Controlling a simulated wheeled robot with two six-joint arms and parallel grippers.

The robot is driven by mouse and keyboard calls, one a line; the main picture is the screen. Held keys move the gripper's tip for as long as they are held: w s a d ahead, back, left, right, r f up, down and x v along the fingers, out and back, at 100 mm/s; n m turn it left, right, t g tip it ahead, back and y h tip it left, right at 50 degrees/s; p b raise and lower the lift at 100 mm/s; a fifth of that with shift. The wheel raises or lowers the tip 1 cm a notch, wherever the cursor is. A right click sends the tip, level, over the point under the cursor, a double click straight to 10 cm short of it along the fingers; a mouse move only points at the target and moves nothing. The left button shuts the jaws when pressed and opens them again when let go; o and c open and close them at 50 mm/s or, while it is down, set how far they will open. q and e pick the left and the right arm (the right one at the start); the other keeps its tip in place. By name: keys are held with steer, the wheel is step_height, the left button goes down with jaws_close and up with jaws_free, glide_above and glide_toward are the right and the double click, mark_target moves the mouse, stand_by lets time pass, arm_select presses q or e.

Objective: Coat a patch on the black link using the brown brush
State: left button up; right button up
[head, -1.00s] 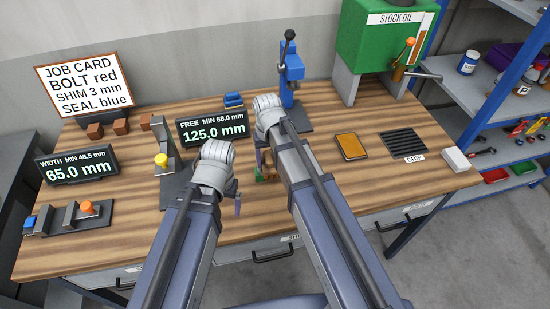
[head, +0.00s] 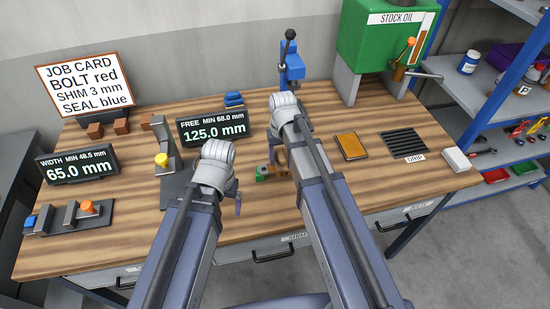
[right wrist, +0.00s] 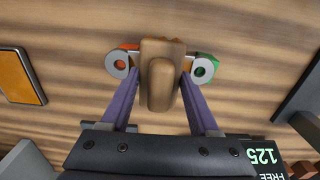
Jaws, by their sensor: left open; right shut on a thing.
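My right gripper (right wrist: 160,82) is shut on the brown brush (right wrist: 159,85), whose wooden handle fills the space between the purple fingers. Below the brush lies a part with a grey-ringed green end (right wrist: 204,69) and a grey-ringed orange-red end (right wrist: 120,64); its middle is hidden by the brush, and I see no black on it. In the head view, its green end (head: 262,172) shows just left of my right arm. I cannot tell whether the bristles touch it. My left gripper (head: 238,204) is open, low over the table front, left of that part.
An orange pad in a dark tray (head: 351,147) lies to the right, with a black drip grate (head: 404,144) beyond it. A blue press (head: 291,72) stands behind. The 125.0 mm display (head: 213,128) and a grey stand with a yellow knob (head: 163,160) are left.

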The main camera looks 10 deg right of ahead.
steer(key=shift+d, duration=2.05)
steer(key=shift+w+r+p, duration=0.1)
steer(key=shift+r+p, duration=0.4)
steer(key=shift+p, duration=0.05)
arm_select(q)
step_height(320, 180, up, 6)
steer(key=p, duration=0.4)
steer(key=shift+p, duration=0.4)
arm_select(e)
step_height(320, 180, up, 5)
steer(key=shift+f, duration=0.1)
arm_select(q)
step_height(320, 180, up, 3)
steer(key=p, duration=0.3)
arm_select(e)
step_height(320, 180, up, 3)
arm_select(q)
steer(key=shift+f, duration=0.15)
